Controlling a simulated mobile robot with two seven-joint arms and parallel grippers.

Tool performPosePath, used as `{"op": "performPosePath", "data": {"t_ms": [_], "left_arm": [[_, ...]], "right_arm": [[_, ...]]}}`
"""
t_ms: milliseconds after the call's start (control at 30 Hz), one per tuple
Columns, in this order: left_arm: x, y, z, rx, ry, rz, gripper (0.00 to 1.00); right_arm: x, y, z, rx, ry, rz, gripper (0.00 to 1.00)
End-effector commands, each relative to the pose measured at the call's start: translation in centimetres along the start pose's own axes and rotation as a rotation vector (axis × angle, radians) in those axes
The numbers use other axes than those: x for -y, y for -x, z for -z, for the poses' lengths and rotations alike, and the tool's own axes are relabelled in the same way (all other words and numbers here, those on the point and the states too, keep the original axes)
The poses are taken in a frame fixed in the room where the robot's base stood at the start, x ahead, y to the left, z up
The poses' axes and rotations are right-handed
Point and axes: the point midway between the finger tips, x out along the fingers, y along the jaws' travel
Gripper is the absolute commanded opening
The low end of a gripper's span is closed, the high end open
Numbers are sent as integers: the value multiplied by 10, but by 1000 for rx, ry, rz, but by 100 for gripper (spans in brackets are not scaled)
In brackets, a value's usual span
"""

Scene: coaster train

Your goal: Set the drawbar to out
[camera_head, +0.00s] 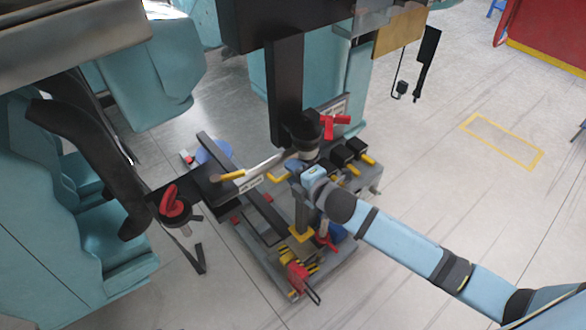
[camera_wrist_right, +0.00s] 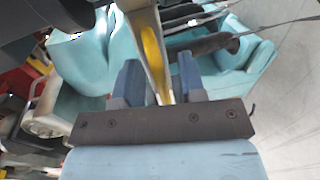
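A pale flat bar with a yellow-tipped end (camera_head: 232,175) lies across the coupling area in the head view. It may be the drawbar, but I see no readable marking that confirms it. My right gripper (camera_head: 303,168) is near the bar's right end, below a black post; its fingertips are hard to make out there. In the right wrist view the two blue fingers of the gripper (camera_wrist_right: 160,85) stand apart. A pale bar with a yellow inner strip (camera_wrist_right: 152,45) runs down between them in the picture; I cannot tell whether they touch it. My left gripper is not in view.
A grey cart (camera_head: 330,262) carries several red, yellow and black parts. A red knob (camera_head: 173,203) sits on a black bracket to the left. Teal train seats (camera_head: 150,75) stand at the left and back. The floor at the right is open.

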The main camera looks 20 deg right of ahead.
Motion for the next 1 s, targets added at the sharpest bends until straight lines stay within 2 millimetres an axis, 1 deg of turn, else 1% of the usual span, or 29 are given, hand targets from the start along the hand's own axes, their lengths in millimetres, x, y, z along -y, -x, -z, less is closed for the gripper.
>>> {"op": "performPosePath", "data": {"t_ms": [100, 367, 467, 500, 533, 833, 1000], "left_arm": [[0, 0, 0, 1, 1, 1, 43], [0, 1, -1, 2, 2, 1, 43], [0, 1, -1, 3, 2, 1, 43], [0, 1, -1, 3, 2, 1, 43], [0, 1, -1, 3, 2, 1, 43], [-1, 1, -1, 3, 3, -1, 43], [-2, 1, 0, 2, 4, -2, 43]], "right_arm": [[-1, -6, 0, -1, 0, -1, 37], [0, -7, 0, -1, 0, 0, 37], [0, -7, 0, -1, 0, 0, 16], [0, -7, 0, -1, 0, 0, 7], [0, -7, 0, -1, 0, 0, 0], [0, -7, 1, 0, 0, 0, 0], [0, -11, 3, 0, -1, 1, 0]]}}
